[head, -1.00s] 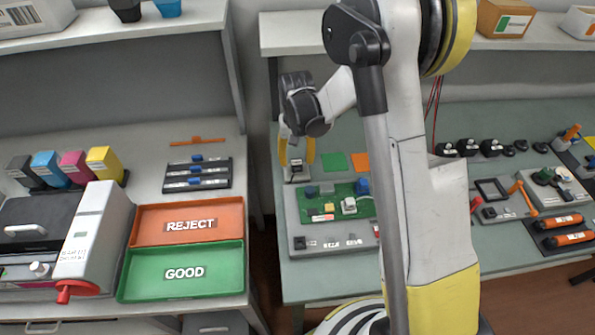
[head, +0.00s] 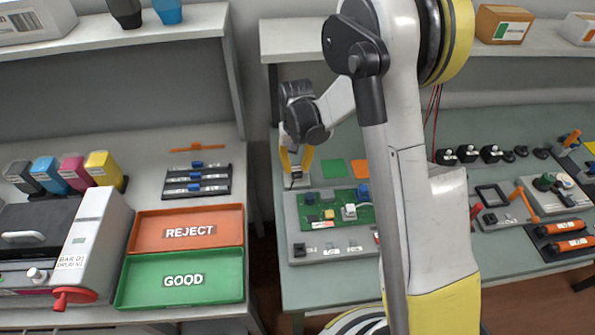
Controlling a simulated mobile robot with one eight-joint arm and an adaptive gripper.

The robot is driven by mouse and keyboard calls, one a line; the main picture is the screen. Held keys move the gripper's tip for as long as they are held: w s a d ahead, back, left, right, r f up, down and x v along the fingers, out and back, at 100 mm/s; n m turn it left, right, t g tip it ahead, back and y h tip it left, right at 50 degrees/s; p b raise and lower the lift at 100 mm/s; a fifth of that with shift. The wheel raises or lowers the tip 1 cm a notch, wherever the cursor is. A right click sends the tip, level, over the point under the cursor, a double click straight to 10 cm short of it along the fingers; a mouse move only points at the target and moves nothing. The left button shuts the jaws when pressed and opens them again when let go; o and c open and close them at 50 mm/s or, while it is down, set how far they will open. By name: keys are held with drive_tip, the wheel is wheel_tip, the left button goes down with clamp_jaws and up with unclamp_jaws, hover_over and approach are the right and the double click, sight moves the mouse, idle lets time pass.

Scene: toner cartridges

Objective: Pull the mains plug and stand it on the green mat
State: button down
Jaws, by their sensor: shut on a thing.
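My gripper (head: 296,168), with yellow fingers, points down at the back left of the right-hand bench. It is shut on a small dark mains plug (head: 296,175), mostly hidden between the fingertips. The plug is at a small pale socket block (head: 290,184); I cannot tell whether it is still seated or just clear. The green mat (head: 333,168) lies flat and bare, a short way right of my gripper.
An orange mat (head: 361,166) lies right of the green one. A grey fixture with a green circuit board (head: 330,212) stands just in front. My arm hides the bench's middle. A shelf (head: 290,50) runs above the back.

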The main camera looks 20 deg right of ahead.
sight(296, 168)
drive_tip(key=shift+r+p, duration=0.5)
drive_tip(key=shift+r, duration=0.4)
idle(0.3)
drive_tip(key=c, duration=1.1)
unclamp_jaws()
drive_tip(key=shift+r, duration=0.1)
drive_tip(key=shift+r+p, duration=1.7)
drive_tip(key=shift+r, duration=1.25)
